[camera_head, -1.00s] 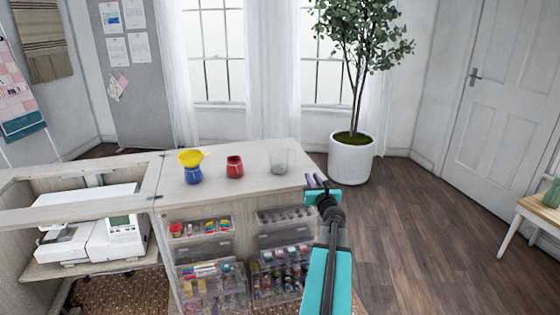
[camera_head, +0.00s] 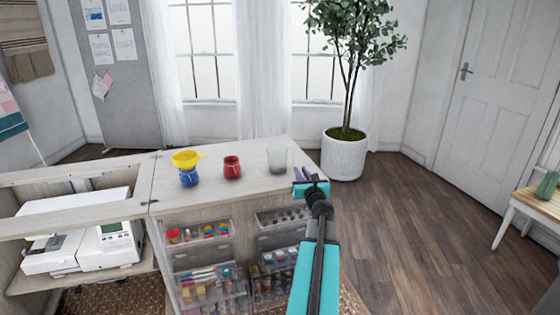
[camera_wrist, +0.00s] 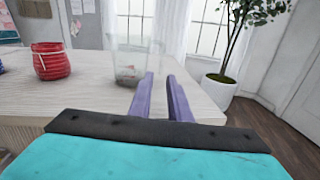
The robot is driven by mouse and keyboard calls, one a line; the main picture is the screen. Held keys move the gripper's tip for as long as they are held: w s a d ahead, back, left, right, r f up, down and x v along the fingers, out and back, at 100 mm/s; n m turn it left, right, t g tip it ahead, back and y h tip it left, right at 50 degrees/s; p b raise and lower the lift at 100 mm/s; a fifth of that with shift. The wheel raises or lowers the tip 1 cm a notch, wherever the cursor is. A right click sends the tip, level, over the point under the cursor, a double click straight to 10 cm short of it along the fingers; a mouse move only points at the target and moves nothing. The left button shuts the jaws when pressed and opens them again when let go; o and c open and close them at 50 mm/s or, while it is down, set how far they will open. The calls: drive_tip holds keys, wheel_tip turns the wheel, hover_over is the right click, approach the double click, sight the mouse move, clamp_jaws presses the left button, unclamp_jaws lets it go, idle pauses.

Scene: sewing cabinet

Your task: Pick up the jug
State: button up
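My gripper (camera_head: 302,173) is at the right end of the top, right of the glass vessel. In the wrist view its purple fingers (camera_wrist: 160,77) are apart with nothing between them. The glass vessel (camera_wrist: 128,64) stands ahead and slightly left, partly behind the left finger. The red jar (camera_wrist: 51,62) is further left.
Clear drawers (camera_head: 205,232) of sewing supplies sit under the top. A white sewing machine (camera_head: 75,225) is at left. A potted tree (camera_head: 344,155) stands behind the gripper. A side table (camera_head: 535,203) with a green object (camera_head: 547,184) is at right. Open floor (camera_head: 430,230) lies between.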

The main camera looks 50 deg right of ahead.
sight(294, 158)
drive_tip(key=shift+x, duration=4.15)
drive_tip(key=shift+d, duration=0.15)
drive_tip(key=shift+x, duration=2.5)
drive_tip(key=shift+s, duration=0.1)
clamp_jaws()
